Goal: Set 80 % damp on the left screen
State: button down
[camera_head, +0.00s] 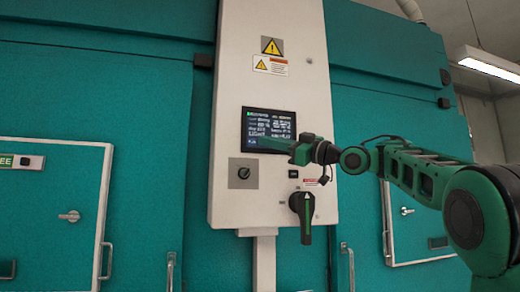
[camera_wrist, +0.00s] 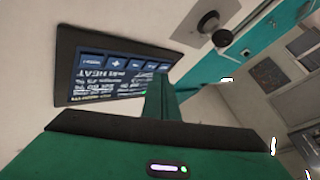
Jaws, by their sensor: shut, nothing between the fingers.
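A dark screen (camera_head: 269,130) with lines of pale text is set in a white control panel (camera_head: 230,100). Only this one screen is in view. The wrist view shows the screen (camera_wrist: 105,85) tilted and upside down, with a row of blue buttons, one with a plus sign (camera_wrist: 116,63). My shut fingers (camera_wrist: 161,82) stand at the screen's edge there and hide part of it. I cannot tell whether they touch it. The damp value is not readable.
Below the screen are a round knob (camera_head: 243,173), a small black switch (camera_head: 293,174) and a black rotary handle (camera_head: 302,206). Warning labels (camera_head: 271,55) sit above. Teal chamber walls (camera_head: 160,110) with doors (camera_head: 60,210) flank the panel.

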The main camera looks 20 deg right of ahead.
jog(key=shift+w, duration=0.1)
jog(key=shift+w, duration=0.25)
jog(key=shift+w, duration=0.3)
dwell(0.9)
jog(key=shift+s, duration=0.15)
dwell(0.3)
jog(key=shift+s, duration=0.6)
jog(key=s, duration=0.5)
dwell(0.3)
dwell(3.1)
